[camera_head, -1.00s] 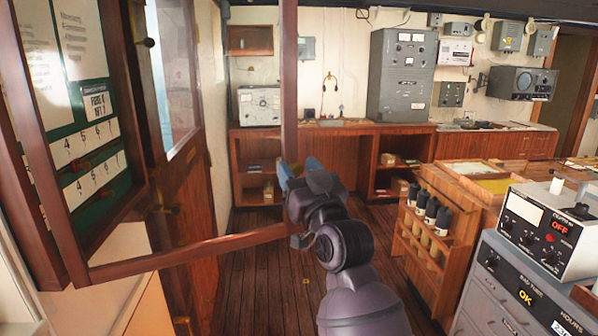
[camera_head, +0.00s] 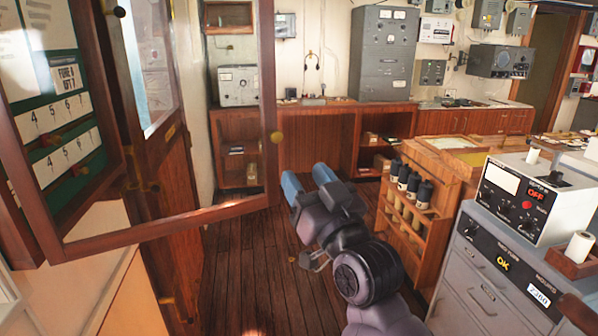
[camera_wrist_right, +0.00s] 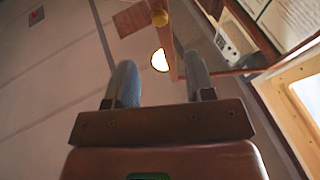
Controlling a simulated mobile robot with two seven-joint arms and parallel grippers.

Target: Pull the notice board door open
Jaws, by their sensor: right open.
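The notice board (camera_head: 55,120) is at the left of the head view, with papers and rows of numbers on a green backing. Its wood-framed door (camera_head: 170,226) stands swung out from the board, and the room shows through its pane. A small round brass knob (camera_head: 277,137) sits on the door's free edge. My right gripper (camera_head: 306,176) is open and empty, apart from the door, right of and below the knob. In the wrist view the knob (camera_wrist_right: 160,18) shows beyond the gap between the two blue fingers (camera_wrist_right: 160,80). My left gripper is not in view.
A wooden rack with bottles (camera_head: 410,200) and a grey cabinet (camera_head: 480,255) with a meter box (camera_head: 525,200) stand to the right of my right arm. Wooden counters line the back wall.

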